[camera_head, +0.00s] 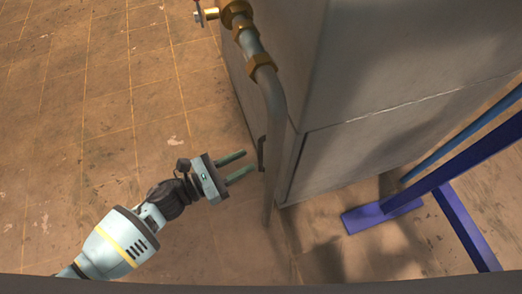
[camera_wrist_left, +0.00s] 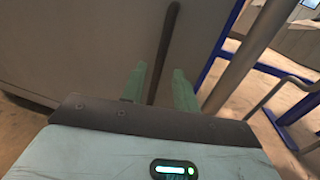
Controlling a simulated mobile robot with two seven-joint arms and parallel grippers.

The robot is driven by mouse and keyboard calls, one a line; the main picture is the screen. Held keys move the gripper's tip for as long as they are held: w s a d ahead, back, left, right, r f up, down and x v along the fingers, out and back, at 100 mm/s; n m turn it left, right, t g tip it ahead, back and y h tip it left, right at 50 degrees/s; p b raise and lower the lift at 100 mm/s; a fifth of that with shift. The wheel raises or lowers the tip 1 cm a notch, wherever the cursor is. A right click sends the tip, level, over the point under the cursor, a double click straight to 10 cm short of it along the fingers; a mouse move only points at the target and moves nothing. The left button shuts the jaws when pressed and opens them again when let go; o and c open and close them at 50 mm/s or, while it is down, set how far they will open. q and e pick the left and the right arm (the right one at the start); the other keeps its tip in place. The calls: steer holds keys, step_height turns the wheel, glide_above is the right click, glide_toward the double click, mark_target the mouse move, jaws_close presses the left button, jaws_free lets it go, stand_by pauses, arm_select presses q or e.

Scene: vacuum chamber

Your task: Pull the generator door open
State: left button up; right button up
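The generator (camera_head: 350,60) is a tall grey cabinet in the head view, and its grey panel (camera_wrist_left: 85,40) fills the upper left of the left wrist view. A dark, narrow handle (camera_head: 262,153) shows at the cabinet's left side, partly hidden by the pipe. In the left wrist view it is a long dark bar (camera_wrist_left: 168,35) running down between the fingers. My left gripper (camera_head: 249,161) is open, with its two green fingers pointing at the handle. In the left wrist view the fingers (camera_wrist_left: 160,69) appear one on each side of the bar; contact cannot be told. My right gripper is not in view.
A grey pipe (camera_head: 275,110) with brass fittings (camera_head: 245,30) runs down the cabinet's near corner, close to my left fingers. A blue frame (camera_head: 440,180) stands at the right. The tiled floor (camera_head: 90,120) on the left is clear.

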mark_target(260, 153)
arm_select(q)
steer(key=b+x, duration=0.1)
steer(key=x, duration=0.5)
steer(key=shift+a, duration=0.1)
jaws_close()
